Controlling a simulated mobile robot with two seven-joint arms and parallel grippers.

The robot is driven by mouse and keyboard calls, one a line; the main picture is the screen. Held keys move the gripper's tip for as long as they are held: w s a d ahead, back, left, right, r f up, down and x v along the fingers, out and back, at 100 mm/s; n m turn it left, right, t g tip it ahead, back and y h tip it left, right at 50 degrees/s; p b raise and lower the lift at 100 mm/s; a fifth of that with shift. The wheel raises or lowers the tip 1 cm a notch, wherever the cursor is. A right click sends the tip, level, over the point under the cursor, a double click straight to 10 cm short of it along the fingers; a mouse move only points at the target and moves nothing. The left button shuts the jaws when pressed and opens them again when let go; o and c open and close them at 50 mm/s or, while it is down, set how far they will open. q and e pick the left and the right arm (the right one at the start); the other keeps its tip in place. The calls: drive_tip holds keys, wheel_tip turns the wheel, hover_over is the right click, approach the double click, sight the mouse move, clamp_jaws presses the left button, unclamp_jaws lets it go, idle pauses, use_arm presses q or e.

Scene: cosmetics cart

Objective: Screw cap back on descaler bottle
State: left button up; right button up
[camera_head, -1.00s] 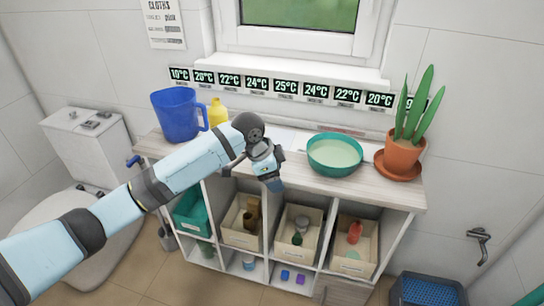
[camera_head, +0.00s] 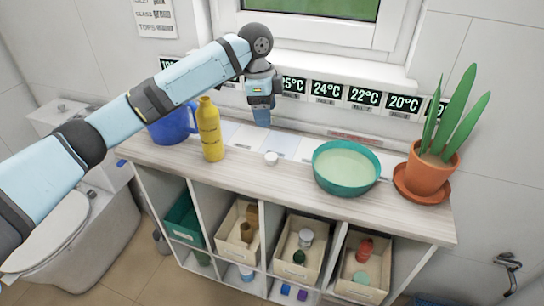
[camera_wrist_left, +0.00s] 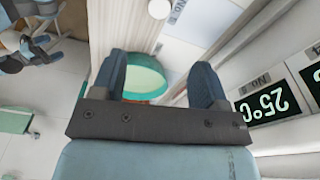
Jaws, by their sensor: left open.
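The yellow descaler bottle (camera_head: 209,130) stands upright on the wooden counter; its narrow neck looks bare. A small white round cap (camera_head: 271,158) lies on the counter to the right of the bottle. A white round thing that looks like this cap shows at the top of the left wrist view (camera_wrist_left: 160,8). My left gripper (camera_head: 262,122) points down above the back of the counter, beyond the cap and apart from it. In the left wrist view its two fingers (camera_wrist_left: 158,72) are spread with nothing held between them. My right gripper is not in view.
A blue jug (camera_head: 172,126) stands left of the bottle, partly behind my arm. A teal basin (camera_head: 346,188) with pale liquid and a potted plant (camera_head: 430,175) stand to the right. Temperature cards (camera_head: 327,89) line the wall. Bins fill the shelf below.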

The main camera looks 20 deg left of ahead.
use_arm(q)
drive_tip(key=b, duration=0.1)
hover_over(271, 156)
drive_tip(key=f, duration=0.8)
drive_tip(key=shift+w+a+f, duration=0.1)
drive_tip(key=shift+a+f, duration=0.1)
drive_tip(key=shift+f, duration=0.2)
wheel_tip(271, 156, down, 5)
drive_tip(key=shift+d+f+b, duration=0.1)
drive_tip(key=shift+d+b, duration=0.05)
drive_tip(key=shift+b, duration=0.45)
drive_tip(key=c, duration=1)
